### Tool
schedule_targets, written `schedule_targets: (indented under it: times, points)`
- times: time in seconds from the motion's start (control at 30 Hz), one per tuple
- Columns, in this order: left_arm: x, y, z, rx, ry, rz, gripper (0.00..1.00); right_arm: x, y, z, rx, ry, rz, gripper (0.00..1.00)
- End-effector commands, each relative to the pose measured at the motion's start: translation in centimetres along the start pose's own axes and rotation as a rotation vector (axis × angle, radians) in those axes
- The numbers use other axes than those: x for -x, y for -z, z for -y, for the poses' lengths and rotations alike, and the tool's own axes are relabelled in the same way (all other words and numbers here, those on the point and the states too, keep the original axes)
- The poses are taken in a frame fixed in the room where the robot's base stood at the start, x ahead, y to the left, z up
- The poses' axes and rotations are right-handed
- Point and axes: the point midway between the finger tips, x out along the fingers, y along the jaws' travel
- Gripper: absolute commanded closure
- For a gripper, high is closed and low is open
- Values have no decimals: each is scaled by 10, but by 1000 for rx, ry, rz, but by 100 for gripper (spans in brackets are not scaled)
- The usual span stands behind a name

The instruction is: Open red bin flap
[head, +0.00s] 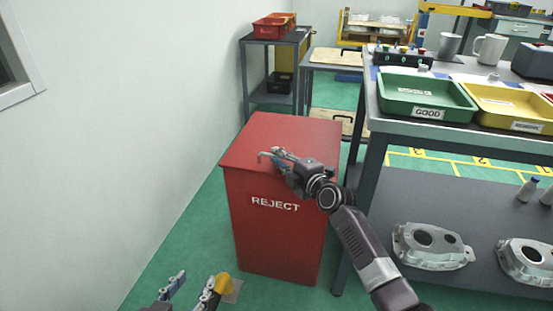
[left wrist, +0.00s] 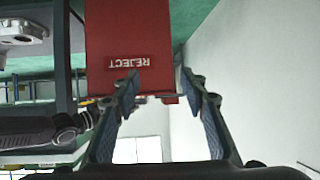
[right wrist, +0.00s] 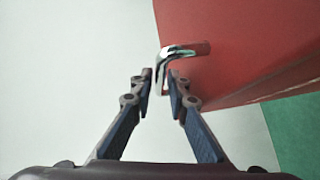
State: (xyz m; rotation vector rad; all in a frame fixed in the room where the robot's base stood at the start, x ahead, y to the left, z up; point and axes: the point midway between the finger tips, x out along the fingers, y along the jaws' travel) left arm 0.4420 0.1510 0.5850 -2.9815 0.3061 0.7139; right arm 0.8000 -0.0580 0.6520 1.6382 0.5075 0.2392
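The red bin (head: 275,225), marked REJECT, stands on the floor with its flap (head: 290,132) lying flat on top. A curved metal handle (right wrist: 172,54) sticks out from the red surface. My right gripper (right wrist: 161,75) is open, with one fingertip on each side of the handle's bent end; I cannot tell whether they touch it. In the head view the right gripper (head: 272,156) is over the front part of the flap. My left gripper (head: 200,280) is open and empty, low in front of the bin. The left wrist view shows the bin (left wrist: 132,35) upside down beyond its fingers.
A white wall (head: 110,130) runs close along the bin's left side. A grey workbench (head: 375,135) with a green tray (head: 425,96) and a yellow tray (head: 510,104) stands at the right. Metal castings (head: 432,246) lie on its lower shelf. Green floor is free at front left.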

Motion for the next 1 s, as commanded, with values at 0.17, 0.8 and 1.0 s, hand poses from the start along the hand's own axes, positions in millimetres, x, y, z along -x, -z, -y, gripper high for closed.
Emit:
schedule_targets:
  times: [0.17,0.8,1.0]
  points:
    - [-2,17,-2,0,-4,-74,60,-8,0,0,-1,0,0,85]
    - [-2,22,-3,0,-5,-93,60,-10,0,0,0,1,0,100]
    - [-2,22,-3,0,-5,-92,60,-10,0,0,0,1,0,100]
